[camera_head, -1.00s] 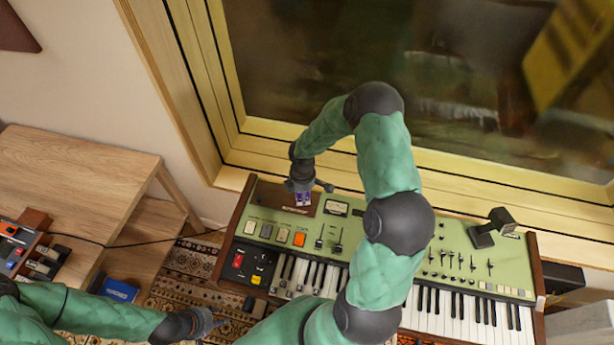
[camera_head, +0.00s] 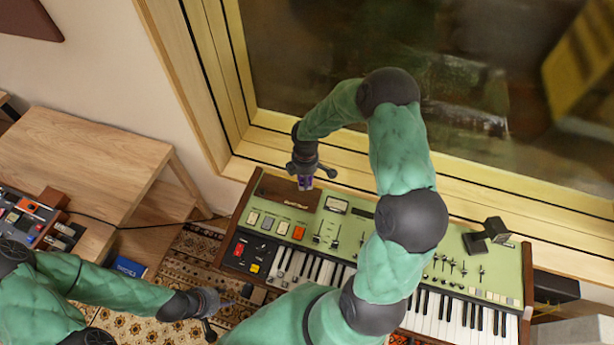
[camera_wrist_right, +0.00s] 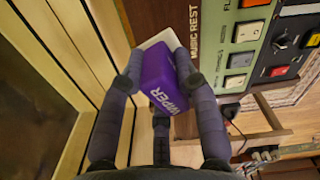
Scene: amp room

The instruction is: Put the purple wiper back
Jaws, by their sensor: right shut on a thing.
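The purple wiper (camera_wrist_right: 158,78) is a small block with white "WIPER" lettering and a pale pad at its far end. My right gripper (camera_wrist_right: 157,88) is shut on it, with fingers on both sides. In the head view, the right gripper (camera_head: 306,172) points down with the wiper (camera_head: 305,184) beneath it, over the brown music rest panel (camera_head: 275,189) at the synthesizer's back left. I cannot tell whether the wiper touches the panel. My left gripper (camera_head: 212,308) is at the lower left, its fingers apart, with nothing seen between them, above the patterned rug.
The green synthesizer (camera_head: 388,262) stands below the window's wooden frame (camera_head: 400,170). A black block-shaped device (camera_head: 487,236) stands on its right part. A wooden table (camera_head: 85,150) and a pedal board (camera_head: 20,215) are at the left.

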